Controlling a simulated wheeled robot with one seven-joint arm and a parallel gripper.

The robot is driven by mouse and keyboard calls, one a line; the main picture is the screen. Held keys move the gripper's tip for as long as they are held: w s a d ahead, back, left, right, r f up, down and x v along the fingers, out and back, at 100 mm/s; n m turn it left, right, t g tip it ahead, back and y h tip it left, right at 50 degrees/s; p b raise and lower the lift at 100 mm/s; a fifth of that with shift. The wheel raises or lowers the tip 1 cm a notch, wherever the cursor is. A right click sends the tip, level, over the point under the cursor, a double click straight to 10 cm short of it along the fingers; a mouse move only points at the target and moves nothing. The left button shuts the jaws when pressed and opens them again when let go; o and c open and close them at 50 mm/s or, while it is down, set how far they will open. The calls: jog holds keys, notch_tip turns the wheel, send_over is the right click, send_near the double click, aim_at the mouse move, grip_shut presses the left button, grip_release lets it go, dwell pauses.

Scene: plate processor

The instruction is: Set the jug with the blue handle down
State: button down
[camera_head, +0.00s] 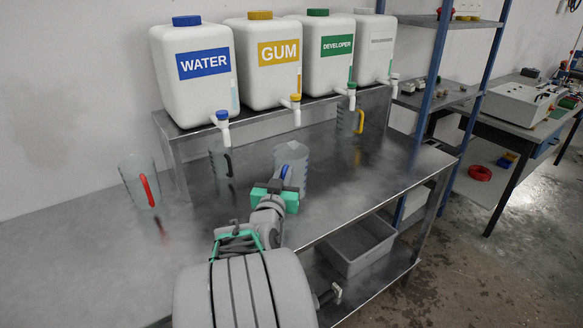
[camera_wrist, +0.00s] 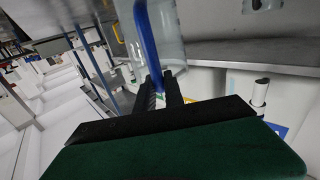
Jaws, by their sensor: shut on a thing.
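The jug with the blue handle (camera_head: 293,158) is a clear jug near the middle of the metal table (camera_head: 330,205). My gripper (camera_head: 282,183) reaches it from the front and is shut on its blue handle. In the wrist view the blue handle (camera_wrist: 148,45) runs between the two dark fingers of my gripper (camera_wrist: 160,85), with the clear jug wall beside it. The jug looks about upright. I cannot tell whether its base touches the table, as the green gripper body hides part of it.
A red-handled jug (camera_head: 134,178) stands at the left and a black-handled jug (camera_head: 217,160) behind. A yellow-handled jug (camera_head: 343,118) stands under the developer tap. White containers (camera_head: 196,88) with taps line the raised shelf (camera_head: 165,128). Bare table lies right of the held jug.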

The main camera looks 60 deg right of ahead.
aim_at(294, 158)
jog(key=p+x, duration=0.1)
jog(key=x, duration=1.1)
jog(key=shift+f+p, duration=0.15)
jog(key=shift+p, duration=0.25)
jog(key=shift+d+f, duration=0.15)
jog(key=shift+f, duration=1.8)
jog(key=c, duration=1.4)
grip_release()
jog(key=shift+c, duration=0.2)
jog(key=shift+r+p, duration=0.2)
jog(key=shift+p, duration=0.1)
